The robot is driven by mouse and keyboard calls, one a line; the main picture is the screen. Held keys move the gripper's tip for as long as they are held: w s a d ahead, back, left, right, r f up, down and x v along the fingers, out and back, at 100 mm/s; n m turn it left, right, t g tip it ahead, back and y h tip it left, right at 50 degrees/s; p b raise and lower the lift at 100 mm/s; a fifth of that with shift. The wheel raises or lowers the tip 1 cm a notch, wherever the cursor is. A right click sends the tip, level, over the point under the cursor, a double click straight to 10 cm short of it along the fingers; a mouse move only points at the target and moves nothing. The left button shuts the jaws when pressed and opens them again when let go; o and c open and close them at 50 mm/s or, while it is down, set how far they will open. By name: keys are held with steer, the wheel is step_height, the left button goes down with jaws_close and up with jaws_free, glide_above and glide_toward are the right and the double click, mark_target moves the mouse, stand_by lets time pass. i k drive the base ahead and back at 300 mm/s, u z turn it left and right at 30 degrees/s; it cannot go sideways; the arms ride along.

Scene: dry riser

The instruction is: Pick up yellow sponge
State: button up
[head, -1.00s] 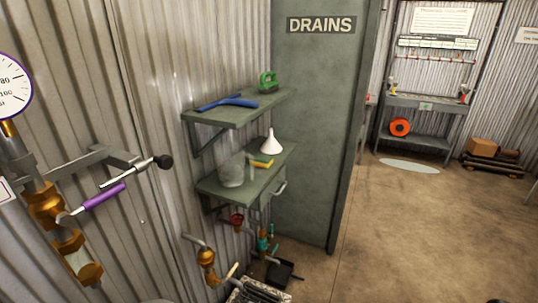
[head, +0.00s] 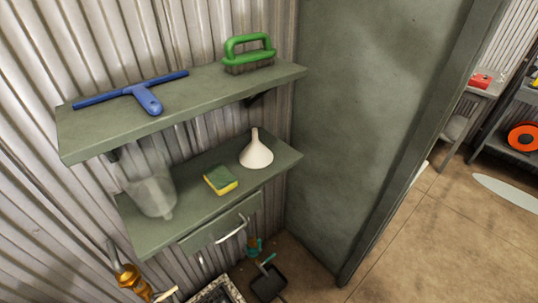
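The yellow sponge (head: 221,180) lies flat on the lower green shelf (head: 185,217) in the head view. It has a green top face and yellow sides. It sits between a clear jug (head: 153,190) on its left and a white funnel (head: 256,151) on its right, apart from both. My gripper is not in view.
The upper shelf (head: 120,136) overhangs behind the sponge and carries a blue squeegee (head: 140,93) and a green brush (head: 249,56). A drawer with a handle (head: 230,234) is under the lower shelf. A grey-green door panel (head: 365,110) stands right of the shelves. Floor at right is open.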

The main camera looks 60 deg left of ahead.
mark_target(217, 176)
steer(key=i, duration=0.45)
steer(key=u, duration=3.7)
steer(key=i, duration=0.5)
steer(key=z, duration=0.05)
